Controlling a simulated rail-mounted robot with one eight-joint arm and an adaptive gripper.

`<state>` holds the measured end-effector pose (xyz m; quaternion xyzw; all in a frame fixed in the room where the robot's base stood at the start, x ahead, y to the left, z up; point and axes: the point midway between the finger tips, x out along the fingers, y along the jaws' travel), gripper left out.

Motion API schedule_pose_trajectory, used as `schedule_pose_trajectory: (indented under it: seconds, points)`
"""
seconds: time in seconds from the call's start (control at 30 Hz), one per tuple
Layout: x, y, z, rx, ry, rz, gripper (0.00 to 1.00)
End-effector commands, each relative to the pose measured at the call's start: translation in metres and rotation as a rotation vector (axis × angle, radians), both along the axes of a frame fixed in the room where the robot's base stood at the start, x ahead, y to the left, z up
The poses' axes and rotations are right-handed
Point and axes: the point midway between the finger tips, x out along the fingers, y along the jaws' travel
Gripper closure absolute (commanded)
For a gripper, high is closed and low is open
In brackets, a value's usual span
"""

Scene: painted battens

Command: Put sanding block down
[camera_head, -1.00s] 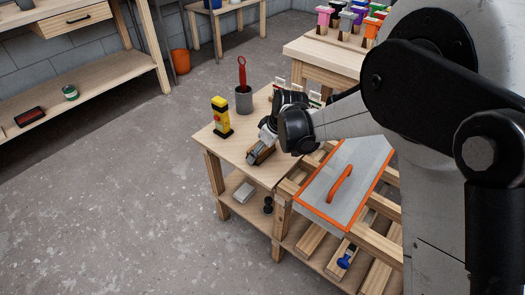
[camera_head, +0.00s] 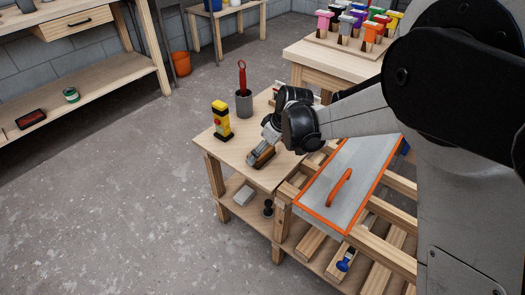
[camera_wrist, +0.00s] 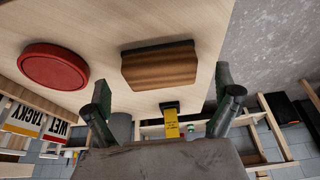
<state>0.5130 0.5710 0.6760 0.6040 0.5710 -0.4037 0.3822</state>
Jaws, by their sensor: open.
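The sanding block (camera_wrist: 158,66), with a brown wooden top and a dark underside, lies on the pale wooden table top (camera_head: 228,150). In the head view the block (camera_head: 262,157) sits near the table's front edge, partly covered by my gripper (camera_head: 267,144). In the wrist view my gripper (camera_wrist: 153,80) is open, one finger on each side of the block, with clear gaps between the fingers and it. The block appears free of the fingers.
A yellow and black device (camera_head: 221,119) and a grey cup (camera_head: 244,103) with a red-handled tool stand behind the block. A red round thing (camera_wrist: 53,66) and WET and TACKY signs (camera_wrist: 38,122) are nearby. An orange-edged grey panel (camera_head: 345,180) lies on battens at right.

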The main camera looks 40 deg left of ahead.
Motion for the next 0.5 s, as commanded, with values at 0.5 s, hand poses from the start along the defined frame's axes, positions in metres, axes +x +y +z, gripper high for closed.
schedule_pose_trajectory:
  seconds: [0.5]
  points:
    - [-0.002,-0.033,0.08,0.0,0.0,-0.001,0.03]
